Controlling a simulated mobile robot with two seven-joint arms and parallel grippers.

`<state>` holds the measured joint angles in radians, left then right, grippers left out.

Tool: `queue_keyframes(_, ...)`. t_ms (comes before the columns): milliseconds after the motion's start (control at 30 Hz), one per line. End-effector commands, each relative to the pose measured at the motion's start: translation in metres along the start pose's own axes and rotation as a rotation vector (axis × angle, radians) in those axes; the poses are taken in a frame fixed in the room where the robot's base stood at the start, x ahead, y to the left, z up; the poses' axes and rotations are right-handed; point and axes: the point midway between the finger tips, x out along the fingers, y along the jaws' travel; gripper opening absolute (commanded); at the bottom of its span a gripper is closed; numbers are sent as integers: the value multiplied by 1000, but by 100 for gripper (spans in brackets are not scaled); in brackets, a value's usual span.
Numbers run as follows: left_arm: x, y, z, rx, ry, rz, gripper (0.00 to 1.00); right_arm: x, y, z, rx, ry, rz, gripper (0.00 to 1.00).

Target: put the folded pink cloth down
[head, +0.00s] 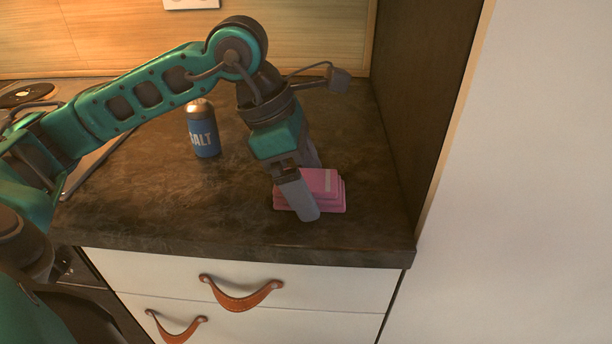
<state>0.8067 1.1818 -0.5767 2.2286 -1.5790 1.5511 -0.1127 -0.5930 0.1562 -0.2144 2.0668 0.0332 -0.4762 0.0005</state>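The folded pink cloth (326,186) is a flat stack with a pale stripe near its right end. It appears to lie on the dark countertop (180,215), near the right end and close to the front edge. My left gripper (306,188) points down at it with its fingers spread apart. One grey finger crosses in front of the cloth and hides part of its left half. The other finger is behind it, mostly hidden. I cannot tell whether the fingers press on the cloth. My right gripper is not in view.
A blue salt container (204,138) with a metallic top stands behind and left of the cloth. A dark side panel (425,110) rises just right of the counter. White drawers with leather pulls (242,297) are below. The counter left of the cloth is clear.

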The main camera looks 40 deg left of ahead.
Motion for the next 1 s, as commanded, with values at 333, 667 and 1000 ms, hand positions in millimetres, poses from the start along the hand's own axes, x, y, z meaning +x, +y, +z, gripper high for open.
queue_keyframes(333,-3,0,2,0,0,0,98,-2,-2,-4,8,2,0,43)
queue_keyframes(667,-63,1,2,0,-2,5,98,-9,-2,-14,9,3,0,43)
queue_keyframes(1000,-117,0,2,0,-1,2,98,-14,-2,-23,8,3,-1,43)
